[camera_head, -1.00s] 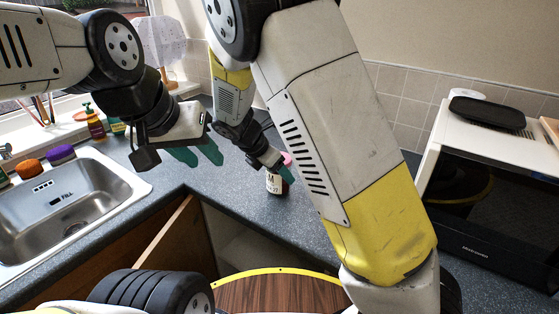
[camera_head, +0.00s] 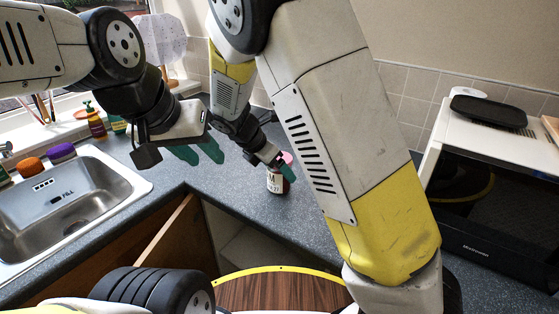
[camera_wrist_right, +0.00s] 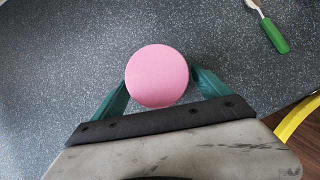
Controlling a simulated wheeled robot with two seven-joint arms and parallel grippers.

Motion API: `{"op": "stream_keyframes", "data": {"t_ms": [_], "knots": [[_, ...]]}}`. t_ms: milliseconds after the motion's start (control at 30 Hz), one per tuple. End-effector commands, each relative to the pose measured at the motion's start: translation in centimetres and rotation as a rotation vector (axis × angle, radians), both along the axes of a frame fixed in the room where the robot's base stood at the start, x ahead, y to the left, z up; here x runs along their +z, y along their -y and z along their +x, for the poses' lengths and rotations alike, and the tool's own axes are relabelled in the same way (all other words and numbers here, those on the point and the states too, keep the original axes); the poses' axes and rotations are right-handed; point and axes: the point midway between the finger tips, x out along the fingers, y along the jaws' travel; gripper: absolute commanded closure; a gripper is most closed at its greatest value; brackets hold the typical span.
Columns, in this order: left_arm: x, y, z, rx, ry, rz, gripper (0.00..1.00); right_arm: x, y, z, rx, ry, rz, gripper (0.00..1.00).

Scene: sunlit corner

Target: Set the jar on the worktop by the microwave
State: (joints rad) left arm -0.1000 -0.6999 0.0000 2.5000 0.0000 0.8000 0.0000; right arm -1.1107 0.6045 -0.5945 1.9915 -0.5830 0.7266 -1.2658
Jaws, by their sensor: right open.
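The jar (camera_head: 275,184) has a pink lid and a white label with dark print. It stands upright on the grey speckled worktop (camera_head: 240,195), partly behind my right arm. In the right wrist view its round pink lid (camera_wrist_right: 157,76) lies between the green fingers of my right gripper (camera_wrist_right: 160,84), which is open around it. In the head view my right gripper (camera_head: 277,160) is at the jar's top, mostly hidden. My left gripper (camera_head: 197,152) is open and empty above the worktop, left of the jar. The white microwave (camera_head: 432,165) with a dark front stands at the right.
A steel sink (camera_head: 120,178) is at the left, with orange and purple sponges and bottles behind it. A black tray (camera_head: 488,110) lies on the microwave. A green-handled utensil (camera_wrist_right: 274,35) lies near the jar. My right arm hides the worktop between jar and microwave.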

Motion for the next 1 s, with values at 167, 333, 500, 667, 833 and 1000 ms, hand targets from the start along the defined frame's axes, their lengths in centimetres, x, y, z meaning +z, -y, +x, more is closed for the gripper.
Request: {"op": "stream_keyframes", "data": {"t_ms": [167, 333, 500, 667, 833, 1000], "knots": [[0.0, 0.0, 0.0, 0.0, 0.0, 0.0, 0.64, 3.4, -1.7, -1.3, 0.002, 0.004, 0.005, 0.13], [0.0, 0.0, 0.0, 0.0, 0.0, 0.0, 0.64, 6.3, -3.0, -2.6, 0.001, 0.002, 0.003, 0.13], [0.0, 0.0, 0.0, 0.0, 0.0, 0.0, 0.64, 8.1, -3.9, -3.4, 0.0, 0.002, 0.001, 0.13], [0.0, 0.0, 0.0, 0.0, 0.0, 0.0, 0.64, 8.9, -3.1, -3.9, -0.055, 0.001, 0.046, 0.13], [0.0, 0.0, 0.0, 0.0, 0.0, 0.0, 0.64, 10.2, 1.3, -5.4, -0.333, 0.012, 0.271, 0.13], [0.0, 0.0, 0.0, 0.0, 0.0, 0.0, 0.64, 12.3, 6.5, -8.6, -0.743, 0.052, 0.569, 0.13]]}}
